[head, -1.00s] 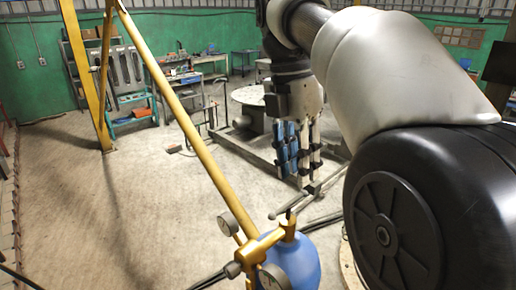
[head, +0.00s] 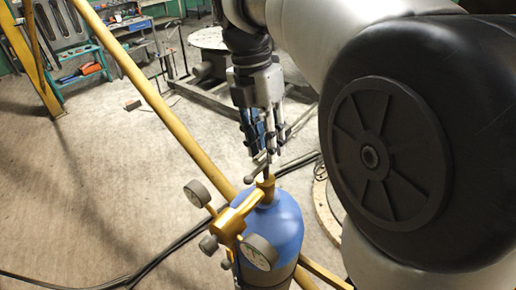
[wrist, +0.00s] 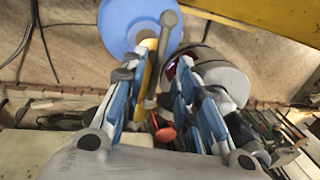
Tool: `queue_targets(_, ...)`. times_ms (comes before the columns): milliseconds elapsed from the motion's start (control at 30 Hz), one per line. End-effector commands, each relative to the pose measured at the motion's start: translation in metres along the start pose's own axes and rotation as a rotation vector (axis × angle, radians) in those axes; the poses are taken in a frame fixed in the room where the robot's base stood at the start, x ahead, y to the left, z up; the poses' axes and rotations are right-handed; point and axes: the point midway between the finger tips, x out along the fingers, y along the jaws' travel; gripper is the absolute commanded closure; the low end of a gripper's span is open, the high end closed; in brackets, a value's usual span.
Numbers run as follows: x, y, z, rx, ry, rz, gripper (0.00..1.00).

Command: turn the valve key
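The valve key is a grey bar with a ball end (head: 250,177) on top of the brass valve of a blue gas cylinder (head: 285,222). In the wrist view the key (wrist: 168,20) runs down between my two fingers, and the blue cylinder (wrist: 118,22) lies behind it. My gripper (head: 265,148) points down just above the valve, with its fingertips close to the key. In the wrist view my gripper (wrist: 158,82) is open, with gaps beside the bar. Contact with the key is not visible. The fingers partly hide the key's far end in the head view.
A brass regulator (head: 232,217) with two gauges (head: 258,252) sticks out from the cylinder's front left. A yellow slanted post (head: 150,90) passes behind it. Black hoses (head: 165,255) lie on the floor.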

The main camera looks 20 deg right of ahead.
Motion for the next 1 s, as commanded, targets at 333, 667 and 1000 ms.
queue_targets(333, 0.046, 0.0, 0.0, 0.0, 0.0, -0.001, 0.71)
queue_targets(667, 0.049, 0.0, 0.0, 0.0, 0.0, 0.0, 0.71)
queue_targets(1000, 0.049, 0.0, 0.0, 0.0, 0.0, -0.002, 0.93)
